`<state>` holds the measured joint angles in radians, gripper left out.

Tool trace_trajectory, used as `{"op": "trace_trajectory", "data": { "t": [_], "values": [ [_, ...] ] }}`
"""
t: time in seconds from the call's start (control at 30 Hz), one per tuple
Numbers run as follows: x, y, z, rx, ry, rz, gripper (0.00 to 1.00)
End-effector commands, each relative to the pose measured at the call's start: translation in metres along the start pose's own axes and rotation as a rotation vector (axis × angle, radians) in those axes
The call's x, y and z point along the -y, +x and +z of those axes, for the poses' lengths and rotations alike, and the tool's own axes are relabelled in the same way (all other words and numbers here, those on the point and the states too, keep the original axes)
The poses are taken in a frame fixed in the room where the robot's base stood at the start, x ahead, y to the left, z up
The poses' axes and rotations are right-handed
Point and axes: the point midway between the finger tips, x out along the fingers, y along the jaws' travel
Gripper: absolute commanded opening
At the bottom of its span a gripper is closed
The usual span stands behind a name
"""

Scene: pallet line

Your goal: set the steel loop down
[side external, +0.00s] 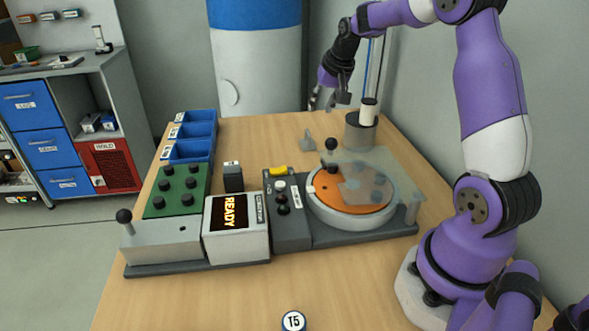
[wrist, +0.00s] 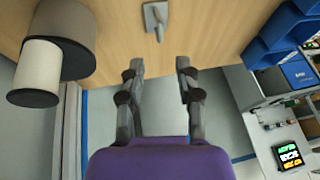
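My gripper (side external: 322,99) is raised above the far side of the wooden table, left of the upright post. In the wrist view my gripper (wrist: 158,67) has its two fingers spread apart, with nothing between them. A small grey metal piece (side external: 307,141), which looks like the steel loop, rests on the table below and left of my gripper. In the wrist view the grey piece (wrist: 155,18) shows as a plate with a narrow raised part, beyond the fingertips and apart from them. I cannot make out its opening.
A turntable with an orange disc (side external: 338,194) and clear cover (side external: 375,181) is nearer. Blue bins (side external: 191,149), a green knob panel (side external: 178,193) and a READY display (side external: 230,212) stand left. Bare wood surrounds the grey piece.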

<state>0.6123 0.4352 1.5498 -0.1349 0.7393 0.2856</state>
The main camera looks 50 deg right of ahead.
Motion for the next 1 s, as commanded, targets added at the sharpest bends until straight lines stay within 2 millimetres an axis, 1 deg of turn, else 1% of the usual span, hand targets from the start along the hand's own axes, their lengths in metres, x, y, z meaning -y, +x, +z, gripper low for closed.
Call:
{"op": "trace_trajectory", "data": {
  "t": [0.07,0.17,0.2,0.27,0.3,0.33,0.37,0.4,0.5,0.6,0.7,0.77,0.83,1.0],
  "values": [
    [0.009,-0.013,0.006,-0.003,-0.029,-0.007,0.39],
    [0.032,-0.040,0.027,-0.006,-0.114,-0.024,0.39],
    [0.043,-0.054,0.041,-0.007,-0.163,-0.034,0.39],
    [0.059,-0.076,0.068,-0.009,-0.248,-0.052,0.39],
    [0.067,-0.091,0.088,-0.012,-0.308,-0.066,0.39],
    [0.071,-0.101,0.103,-0.014,-0.351,-0.076,0.39],
    [0.074,-0.109,0.118,-0.015,-0.395,-0.086,0.39],
    [0.077,-0.120,0.139,-0.018,-0.451,-0.100,0.39],
    [0.075,-0.136,0.183,-0.025,-0.575,-0.131,0.39],
    [0.069,-0.143,0.215,-0.030,-0.666,-0.156,0.39],
    [0.063,-0.144,0.234,-0.032,-0.723,-0.170,0.39],
    [0.061,-0.144,0.240,-0.032,-0.740,-0.175,0.39],
    [0.059,-0.144,0.243,-0.032,-0.749,-0.177,0.39],
    [0.059,-0.144,0.243,-0.031,-0.749,-0.177,0.39]
  ]
}}
